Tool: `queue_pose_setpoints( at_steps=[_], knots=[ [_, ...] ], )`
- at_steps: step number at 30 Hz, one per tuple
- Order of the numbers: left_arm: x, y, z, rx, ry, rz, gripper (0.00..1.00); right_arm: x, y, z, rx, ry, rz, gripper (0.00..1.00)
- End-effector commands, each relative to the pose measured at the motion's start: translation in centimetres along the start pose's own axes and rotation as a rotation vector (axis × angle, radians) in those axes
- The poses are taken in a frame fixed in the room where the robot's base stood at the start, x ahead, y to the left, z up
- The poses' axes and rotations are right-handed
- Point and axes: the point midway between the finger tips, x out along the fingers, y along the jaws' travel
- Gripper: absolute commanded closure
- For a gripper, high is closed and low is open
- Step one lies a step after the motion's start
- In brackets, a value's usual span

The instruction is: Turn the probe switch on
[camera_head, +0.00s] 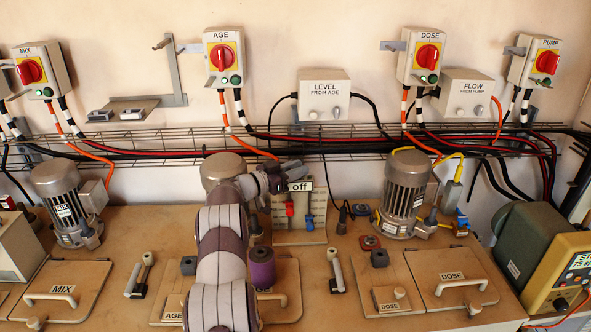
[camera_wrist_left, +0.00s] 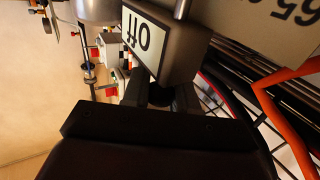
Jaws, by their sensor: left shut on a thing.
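A small dark box with a white label reading "off" (camera_head: 299,186) is above a panel with red and blue probes; I take it as the probe switch. In the left wrist view the "off" box (camera_wrist_left: 172,62) fills the top middle, tilted, with a dark round part at its near end. My left gripper (camera_head: 284,172) has its arm rising from the bottom middle to the box. In the left wrist view the left gripper (camera_wrist_left: 160,97) is shut on that dark part between its fingers. The fingertips are partly hidden in the head view. My right gripper is not in view.
A wire cable tray (camera_head: 340,143) runs along the wall behind. Motors (camera_head: 403,190) stand on the bench on both sides. The red probe (camera_head: 289,208) and blue probe (camera_head: 309,222) are on the panel (camera_head: 300,238) below the box.

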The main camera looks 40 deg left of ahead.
Motion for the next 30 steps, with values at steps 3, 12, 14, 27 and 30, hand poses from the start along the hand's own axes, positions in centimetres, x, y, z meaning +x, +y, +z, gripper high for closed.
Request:
queue_pose_setpoints(
  at_steps=[3,12,14,27,30],
  knots=[
    [0.02,0.05,0.08,0.0,0.0,0.018,1.0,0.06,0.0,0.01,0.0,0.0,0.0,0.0],
    [0.03,0.07,0.02,-0.001,0.0,0.025,1.0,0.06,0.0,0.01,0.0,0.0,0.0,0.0],
    [0.03,0.07,0.02,-0.001,0.0,0.025,1.0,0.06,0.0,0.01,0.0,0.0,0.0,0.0],
    [0.02,0.05,-0.12,0.0,0.001,0.024,0.49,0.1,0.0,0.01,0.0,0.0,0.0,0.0],
    [0.03,0.04,-0.84,0.002,0.001,0.025,0.49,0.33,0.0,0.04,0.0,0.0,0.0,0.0]
  ],
)
